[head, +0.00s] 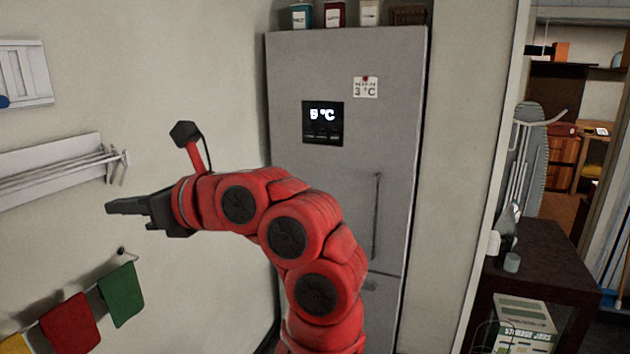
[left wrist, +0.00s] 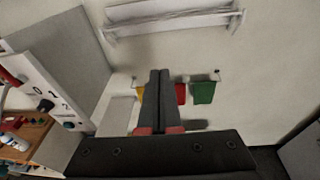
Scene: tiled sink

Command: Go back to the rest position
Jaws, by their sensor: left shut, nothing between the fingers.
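My left gripper (head: 128,208) is at the left of the head view, at the end of my raised red arm, pointing left toward the wall. Its dark fingers are together with nothing between them. In the left wrist view the shut fingers (left wrist: 158,88) point at the wall, in front of the hanging cloths. My right gripper is not in view.
A grey fridge (head: 345,60) stands behind my arm. A wall rack (head: 60,170) and a rail with a green cloth (head: 121,294) and a red cloth (head: 70,322) are on the left wall. A dark shelf (head: 540,262) stands at the right beside a doorway.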

